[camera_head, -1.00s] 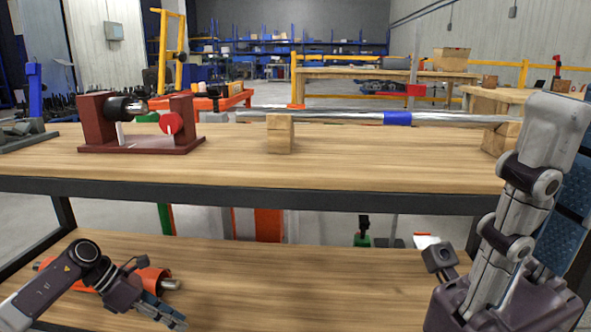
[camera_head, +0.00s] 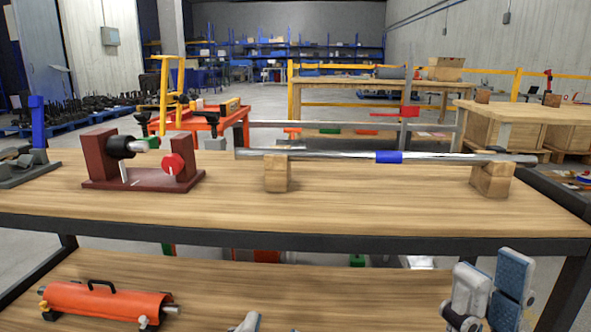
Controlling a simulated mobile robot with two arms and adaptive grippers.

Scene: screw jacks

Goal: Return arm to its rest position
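My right gripper (camera_head: 492,290) stands at the bottom right, in front of the table. Its fingertips point up, one showing a pale grey back and the other a blue ribbed pad. They stand apart, and nothing shows between them. Its palm and my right arm are below the picture. Only a small grey tip (camera_head: 246,323), likely of my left gripper, shows at the bottom edge, so its opening is hidden. An orange cylinder (camera_head: 105,302) with a black handle and metal end lies on the lower shelf (camera_head: 330,295) at the left, apart from both grippers.
The upper tabletop (camera_head: 380,212) carries a dark red stand (camera_head: 145,180), and a long metal rod (camera_head: 330,155) with a blue band rests on wooden blocks (camera_head: 277,172). A grey vise-like tool (camera_head: 20,165) stands at the far left. The table's dark front edge (camera_head: 300,240) lies beyond my grippers.

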